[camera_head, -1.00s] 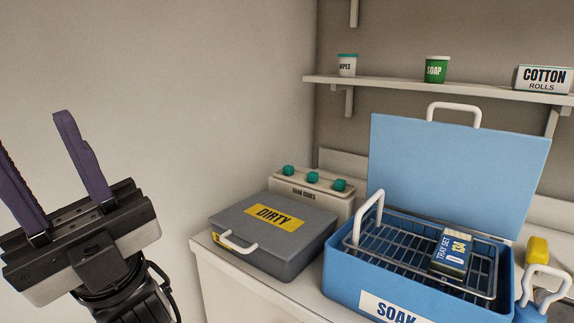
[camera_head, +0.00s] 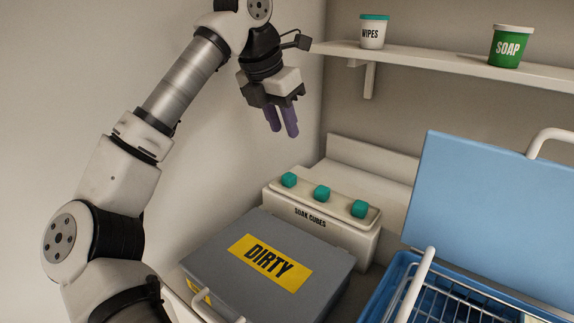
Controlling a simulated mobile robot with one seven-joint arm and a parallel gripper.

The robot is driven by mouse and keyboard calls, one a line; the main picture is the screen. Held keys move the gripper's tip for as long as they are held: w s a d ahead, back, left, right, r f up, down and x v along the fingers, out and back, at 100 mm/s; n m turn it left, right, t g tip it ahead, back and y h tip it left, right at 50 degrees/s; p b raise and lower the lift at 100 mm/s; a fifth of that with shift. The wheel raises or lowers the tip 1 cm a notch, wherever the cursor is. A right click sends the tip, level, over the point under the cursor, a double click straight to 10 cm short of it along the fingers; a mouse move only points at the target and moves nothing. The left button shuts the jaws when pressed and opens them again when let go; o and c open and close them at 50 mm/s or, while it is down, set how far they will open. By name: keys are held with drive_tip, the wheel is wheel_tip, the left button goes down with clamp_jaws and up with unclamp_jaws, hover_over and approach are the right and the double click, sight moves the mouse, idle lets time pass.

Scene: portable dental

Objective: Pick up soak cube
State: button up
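Three teal soak cubes sit in a row on top of a cream holder (camera_head: 335,235) marked "SOAK CUBES": a left cube (camera_head: 289,180), a middle cube (camera_head: 321,193) and a right cube (camera_head: 360,209). My gripper (camera_head: 284,133) hangs with its purple fingers pointing down, above and a little behind the left cube in the picture. It is apart from the cubes. The fingers show a small gap between them and nothing is held.
A grey closed box (camera_head: 215,250) marked "DIRTY" stands in front of the holder. A blue soak box with its lid (camera_head: 480,210) raised stands at the right. A shelf (camera_head: 430,62) above carries a wipes tub (camera_head: 374,32) and a soap tub (camera_head: 507,47).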

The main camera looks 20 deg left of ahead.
drive_tip(key=a+f, duration=0.1)
drive_tip(key=a, duration=0.1)
hover_over(289, 175)
drive_tip(key=s, duration=0.2)
drive_tip(key=shift+y, duration=0.4)
drive_tip(key=f, duration=0.4)
drive_tip(key=a+f, duration=0.1)
drive_tip(key=f, duration=0.1)
drive_tip(key=shift+p+x, duration=0.95)
drive_tip(key=shift+x, duration=2.35)
drive_tip(key=c, duration=0.6)
